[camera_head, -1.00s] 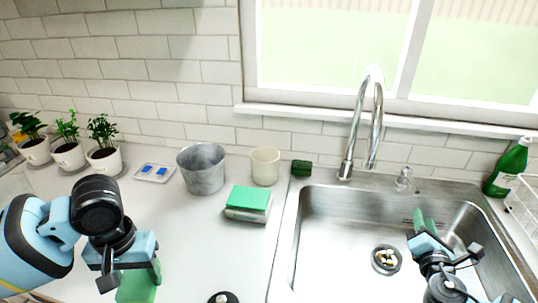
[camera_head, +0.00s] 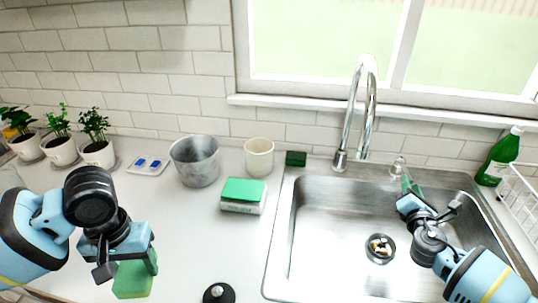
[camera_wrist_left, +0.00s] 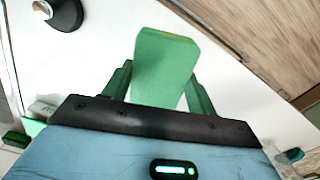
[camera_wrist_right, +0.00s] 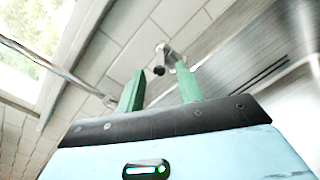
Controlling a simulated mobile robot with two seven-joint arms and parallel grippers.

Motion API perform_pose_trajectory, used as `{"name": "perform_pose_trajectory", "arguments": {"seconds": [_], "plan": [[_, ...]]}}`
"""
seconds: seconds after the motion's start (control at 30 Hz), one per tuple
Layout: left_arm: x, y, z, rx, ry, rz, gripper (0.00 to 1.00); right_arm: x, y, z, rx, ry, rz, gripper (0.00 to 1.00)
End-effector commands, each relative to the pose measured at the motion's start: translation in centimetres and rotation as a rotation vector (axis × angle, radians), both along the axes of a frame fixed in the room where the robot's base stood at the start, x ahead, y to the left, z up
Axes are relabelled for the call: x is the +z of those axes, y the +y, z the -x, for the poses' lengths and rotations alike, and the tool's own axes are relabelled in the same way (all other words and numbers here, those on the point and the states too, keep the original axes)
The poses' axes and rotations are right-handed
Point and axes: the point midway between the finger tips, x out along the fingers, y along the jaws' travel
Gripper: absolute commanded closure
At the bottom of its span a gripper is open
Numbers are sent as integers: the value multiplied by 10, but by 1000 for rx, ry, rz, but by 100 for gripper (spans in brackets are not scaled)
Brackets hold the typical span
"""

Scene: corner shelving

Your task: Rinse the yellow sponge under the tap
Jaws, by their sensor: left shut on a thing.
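My left gripper (camera_head: 128,258) is shut on a block-shaped sponge (camera_head: 133,282), held at the front left of the counter. The sponge also shows between the fingers in the left wrist view (camera_wrist_left: 163,65). Its visible broad face looks green, with a slightly yellower edge; I see no clearly yellow face. The chrome tap (camera_head: 367,110) arches at the back of the sink (camera_head: 330,225). My right gripper (camera_head: 410,188) is open at the back right of the sink, just in front of the tap's small lever (camera_head: 398,168). The lever also shows just beyond its fingertips (camera_wrist_right: 165,55).
A green-topped sponge stack (camera_head: 243,194), metal pot (camera_head: 196,160), cream cup (camera_head: 259,157) and dark green block (camera_head: 296,158) stand left of the sink. A green bottle (camera_head: 499,157) and white rack (camera_head: 520,190) stand right. A round black-topped object (camera_head: 219,293) is at the front.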

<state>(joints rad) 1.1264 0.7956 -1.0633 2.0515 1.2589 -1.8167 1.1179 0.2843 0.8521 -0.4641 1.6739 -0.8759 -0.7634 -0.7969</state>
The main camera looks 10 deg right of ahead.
Motion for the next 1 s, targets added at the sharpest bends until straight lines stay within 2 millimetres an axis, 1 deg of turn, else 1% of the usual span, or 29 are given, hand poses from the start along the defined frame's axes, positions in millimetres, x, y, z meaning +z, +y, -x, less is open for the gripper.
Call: {"name": "perform_pose_trajectory", "arguments": {"seconds": [0.03, 0.1, 0.3, 0.5, 0.7, 0.73, 0.77, 0.9, 1.0], "plan": [[0, 0, 0, 0, 0, 0, 64, 1, -3, -8, -2, -2, 0, 65], [2, 0, 0, 0, -3, 0, 64, 1, -6, -16, -2, -3, -1, 65], [5, 0, 0, 0, -10, 0, 64, 1, -12, -31, -2, -3, -1, 65], [6, 0, -1, 0, -11, 0, 64, 0, -14, -36, 0, -1, -2, 65], [6, 0, -1, 0, -11, 0, 64, 0, -14, -36, 0, 0, -1, 65], [6, 0, -1, 0, -11, 0, 64, 0, -14, -36, 0, 0, -1, 66], [6, 0, -1, 0, -11, 0, 64, 0, -14, -36, 0, 0, -1, 70], [6, 0, -1, 0, -11, 0, 64, 0, -14, -36, 0, 0, -1, 88], [6, 0, -1, 0, -11, 0, 64, 0, -14, -36, 0, 0, -1, 100]]}}
